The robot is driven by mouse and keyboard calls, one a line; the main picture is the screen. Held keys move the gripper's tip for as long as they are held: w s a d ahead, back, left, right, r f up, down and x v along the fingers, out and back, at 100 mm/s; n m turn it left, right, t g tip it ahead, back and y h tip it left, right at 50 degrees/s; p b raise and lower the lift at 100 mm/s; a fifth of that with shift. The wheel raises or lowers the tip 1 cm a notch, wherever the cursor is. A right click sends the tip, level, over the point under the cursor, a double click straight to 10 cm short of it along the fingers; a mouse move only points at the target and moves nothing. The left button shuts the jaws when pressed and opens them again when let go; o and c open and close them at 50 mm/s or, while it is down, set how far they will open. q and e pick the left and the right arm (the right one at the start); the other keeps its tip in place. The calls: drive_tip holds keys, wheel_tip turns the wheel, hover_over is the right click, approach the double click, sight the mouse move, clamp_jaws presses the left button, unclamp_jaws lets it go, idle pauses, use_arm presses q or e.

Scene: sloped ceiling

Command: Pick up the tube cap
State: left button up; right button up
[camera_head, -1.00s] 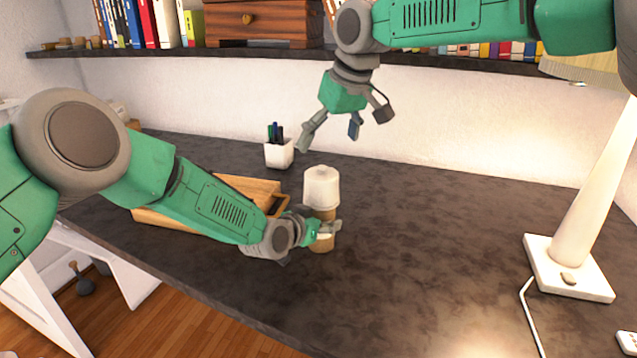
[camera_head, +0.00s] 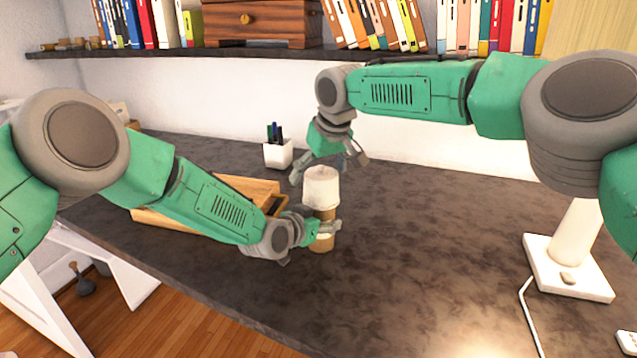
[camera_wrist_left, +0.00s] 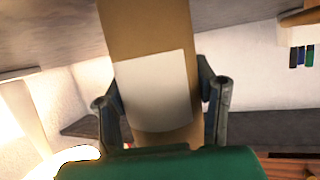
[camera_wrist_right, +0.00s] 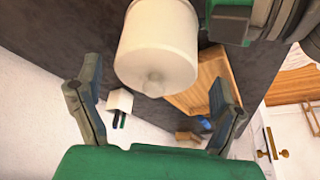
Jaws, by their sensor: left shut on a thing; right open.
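The tube (camera_head: 322,235) is a brown cylinder standing upright on the dark desk, with a white tube cap (camera_head: 321,187) on top. My left gripper (camera_head: 330,232) is shut around the tube below the cap. In the left wrist view the tube (camera_wrist_left: 150,30), with a pale label, lies between the fingers. My right gripper (camera_head: 330,170) is open just above and behind the cap. In the right wrist view the cap (camera_wrist_right: 157,50), with a small knob, is ahead of the open fingers, and nothing is between the fingertips.
A wooden tray (camera_head: 247,187) lies on the desk behind my left forearm. A white pen cup (camera_head: 278,154) stands at the back near the wall. A white lamp base (camera_head: 567,268) is at the right. The desk's middle right is clear. A bookshelf (camera_head: 180,52) hangs above.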

sight(318, 166)
drive_tip(key=shift+w+f, duration=0.2)
drive_tip(key=shift+f, duration=0.25)
drive_tip(key=shift+s+a, duration=0.1)
drive_tip(key=c, duration=1)
drive_tip(key=shift+r, duration=0.1)
wheel_tip(318, 166, up, 10)
